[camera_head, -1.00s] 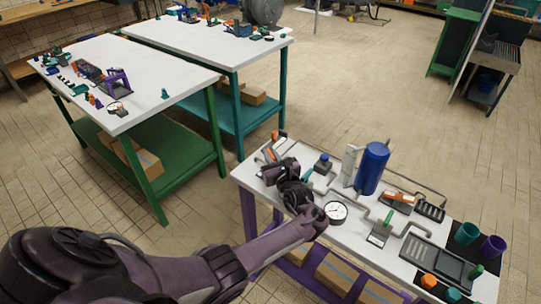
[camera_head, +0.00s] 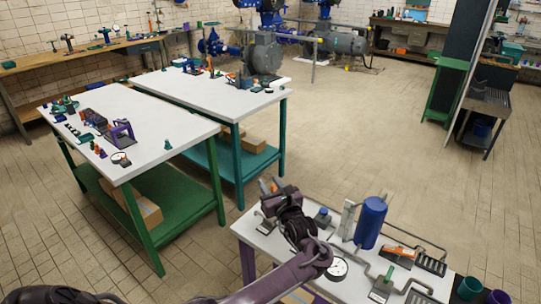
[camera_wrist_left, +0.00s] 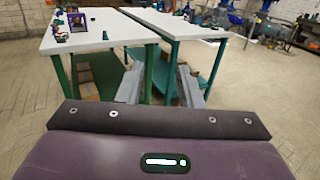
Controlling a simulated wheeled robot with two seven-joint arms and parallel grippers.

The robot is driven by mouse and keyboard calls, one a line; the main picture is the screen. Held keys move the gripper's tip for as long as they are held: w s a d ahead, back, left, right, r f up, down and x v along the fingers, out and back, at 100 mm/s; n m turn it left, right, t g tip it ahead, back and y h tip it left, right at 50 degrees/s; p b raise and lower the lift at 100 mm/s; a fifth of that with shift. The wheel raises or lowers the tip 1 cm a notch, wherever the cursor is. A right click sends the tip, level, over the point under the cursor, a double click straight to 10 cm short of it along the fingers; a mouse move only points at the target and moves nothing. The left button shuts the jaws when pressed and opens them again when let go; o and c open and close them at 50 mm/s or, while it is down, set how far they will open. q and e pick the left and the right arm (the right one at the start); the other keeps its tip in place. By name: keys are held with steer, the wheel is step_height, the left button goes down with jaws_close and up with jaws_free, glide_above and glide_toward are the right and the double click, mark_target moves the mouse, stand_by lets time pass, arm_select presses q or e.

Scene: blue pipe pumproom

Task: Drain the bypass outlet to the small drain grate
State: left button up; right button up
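The pipe rig stands on the white table at lower right in the head view. A small black slotted grate (camera_head: 430,264) sits at its right, beside an orange-handled valve (camera_head: 400,250). A green-handled valve (camera_head: 382,288) and a larger dark grate or tray (camera_head: 420,297) are nearer. A round gauge (camera_head: 338,268) is partly covered by my arm. I cannot tell which pipe end is the bypass outlet. My left gripper (camera_head: 274,192) is above the table's left end, near orange-handled parts; its fingers (camera_wrist_left: 163,75) are apart and empty in the wrist view. My right gripper is out of view.
A blue cylinder (camera_head: 370,222) rises from the rig. Teal (camera_head: 468,288) and purple (camera_head: 497,298) cups stand at the right edge. Two white-topped tables (camera_head: 150,135) with small parts are at the left. The tiled floor between is clear.

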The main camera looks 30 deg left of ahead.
arm_select(q)
step_height(320, 180, up, 10)
steer(key=p, duration=0.5)
steer(key=shift+f, duration=0.1)
